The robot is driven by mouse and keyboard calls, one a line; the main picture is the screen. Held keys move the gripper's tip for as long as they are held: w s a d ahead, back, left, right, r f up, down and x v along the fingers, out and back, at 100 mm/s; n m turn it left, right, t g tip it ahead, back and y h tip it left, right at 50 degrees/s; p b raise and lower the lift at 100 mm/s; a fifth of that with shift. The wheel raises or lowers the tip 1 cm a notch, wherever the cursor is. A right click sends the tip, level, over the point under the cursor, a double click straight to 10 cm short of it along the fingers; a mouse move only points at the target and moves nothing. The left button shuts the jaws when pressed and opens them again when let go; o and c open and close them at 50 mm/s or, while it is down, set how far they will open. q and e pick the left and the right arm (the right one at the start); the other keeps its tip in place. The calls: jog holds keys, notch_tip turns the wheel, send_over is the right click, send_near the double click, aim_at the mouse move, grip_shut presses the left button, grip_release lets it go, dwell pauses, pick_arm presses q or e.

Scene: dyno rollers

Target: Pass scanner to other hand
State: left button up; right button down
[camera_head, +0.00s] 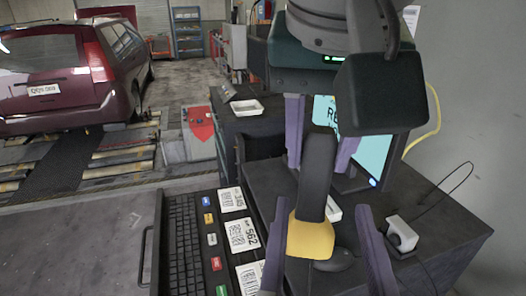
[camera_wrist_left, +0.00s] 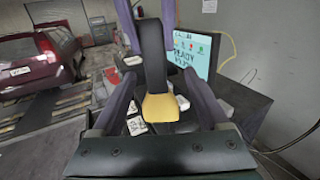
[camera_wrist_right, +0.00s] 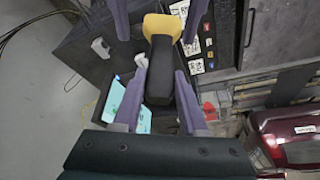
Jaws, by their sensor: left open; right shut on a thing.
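The scanner has a black handle (camera_head: 317,172) and a yellow head (camera_head: 311,238), and hangs in the air with its head down. My right gripper (camera_head: 317,160), the upper one, is shut on the black handle. My left gripper (camera_head: 320,207) comes from below, open, with one finger on each side of the yellow head and gaps between. In the left wrist view the yellow head (camera_wrist_left: 160,107) lies between the left fingers. In the right wrist view the handle (camera_wrist_right: 160,80) runs between the right fingers, and the yellow head (camera_wrist_right: 162,25) lies between the left fingers.
A lit monitor (camera_head: 372,155) stands behind the grippers. A maroon car (camera_head: 60,75) is at the far left.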

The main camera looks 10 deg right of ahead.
aim_at(323, 191)
pick_arm(q)
jog(key=shift+x, duration=2.2)
jog(key=shift+c, duration=0.2)
jog(key=c, duration=0.6)
jog(key=shift+s+d, duration=0.15)
jog(key=shift+s, duration=0.05)
grip_shut()
pick_arm(e)
jog(key=shift+a, duration=0.15)
jog(key=shift+r, duration=0.1)
pick_arm(q)
jog(key=shift+r, duration=0.1)
pick_arm(e)
jog(key=c, duration=0.7)
grip_release()
pick_arm(q)
jog(key=shift+w, duration=0.1)
pick_arm(e)
jog(key=o, duration=0.3)
jog(key=shift+o, duration=0.2)
